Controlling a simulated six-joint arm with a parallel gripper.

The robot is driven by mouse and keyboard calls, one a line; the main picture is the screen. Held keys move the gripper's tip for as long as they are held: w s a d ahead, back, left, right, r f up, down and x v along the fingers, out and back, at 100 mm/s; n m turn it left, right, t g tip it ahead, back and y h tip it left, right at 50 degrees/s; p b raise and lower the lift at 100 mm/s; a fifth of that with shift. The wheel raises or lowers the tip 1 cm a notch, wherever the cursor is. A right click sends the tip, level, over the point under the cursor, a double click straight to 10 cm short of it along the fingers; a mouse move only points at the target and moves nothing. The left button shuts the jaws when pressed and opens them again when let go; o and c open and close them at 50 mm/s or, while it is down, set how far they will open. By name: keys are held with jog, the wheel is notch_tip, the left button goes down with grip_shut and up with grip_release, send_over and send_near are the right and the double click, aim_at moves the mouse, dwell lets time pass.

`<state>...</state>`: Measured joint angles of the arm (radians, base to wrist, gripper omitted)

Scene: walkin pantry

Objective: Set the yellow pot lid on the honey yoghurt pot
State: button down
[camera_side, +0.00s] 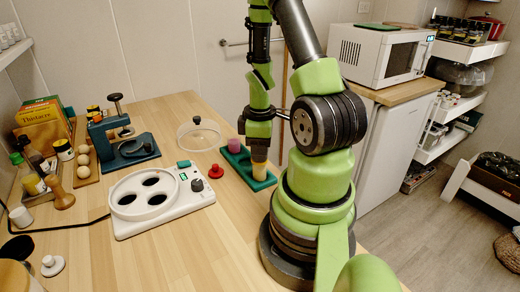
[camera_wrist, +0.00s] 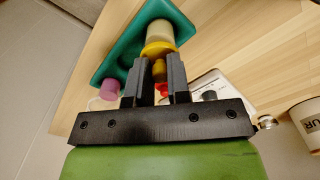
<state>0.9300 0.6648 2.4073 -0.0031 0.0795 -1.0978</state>
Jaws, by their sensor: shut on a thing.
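My gripper (camera_wrist: 156,72) is shut on the knob of the yellow pot lid (camera_wrist: 160,48). The lid is in line with the mouth of a cream-coloured pot (camera_wrist: 159,31), which I take as the honey yoghurt pot. They look very close; I cannot tell whether they touch. In the side view my gripper (camera_side: 259,142) points down just above this pot (camera_side: 259,170), which stands upright at the near end of the green tray (camera_side: 244,166). The lid is hardly distinguishable there.
A purple pot (camera_side: 233,146) stands at the tray's far end. A red lid (camera_side: 215,171) lies on the table left of the tray. A white appliance with round wells (camera_side: 160,200) and a clear dome (camera_side: 198,134) are farther left. Bare table lies in front of the appliance.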

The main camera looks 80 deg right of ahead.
jog(key=shift+f, duration=0.35)
jog(key=c, duration=0.5)
grip_release()
jog(key=shift+r, duration=3.55)
